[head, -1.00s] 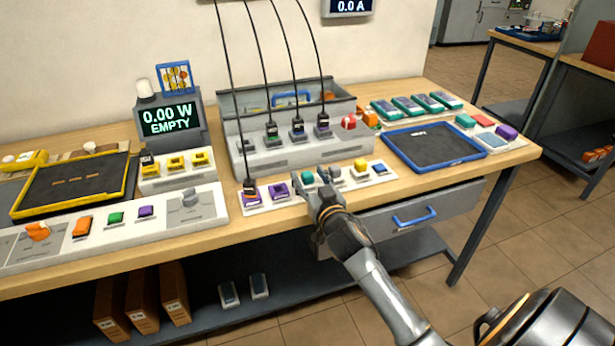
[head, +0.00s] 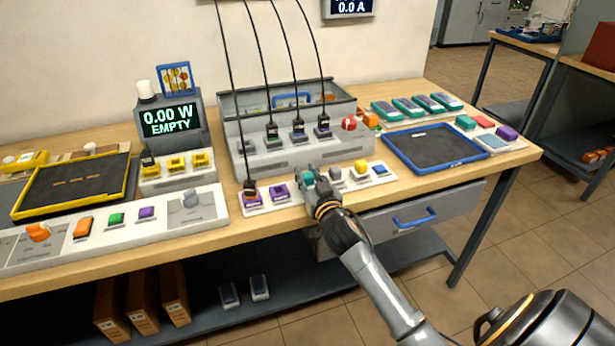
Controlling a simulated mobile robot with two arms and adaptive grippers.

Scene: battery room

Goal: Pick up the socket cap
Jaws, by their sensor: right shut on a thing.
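A white strip at the front of the bench (head: 346,177) carries a row of small coloured parts. My right gripper (head: 307,181) is at this strip, shut on a small teal cap (head: 308,176), which I take to be the socket cap. The fingers hide much of it, and I cannot tell whether it is still seated on the strip. Two purple sockets (head: 279,192) are to its left; a black plug on a cable stands in the leftmost one. A grey knob-like part, a yellow part (head: 361,167) and a blue part (head: 380,170) are to its right. My left gripper is not in view.
Behind the strip stands a grey unit (head: 262,165) with several black cables hanging to it. A blue-rimmed tray (head: 468,159) lies to the right, a yellow-rimmed tray (head: 126,170) to the left. A drawer with a blue handle (head: 414,219) is below the bench top.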

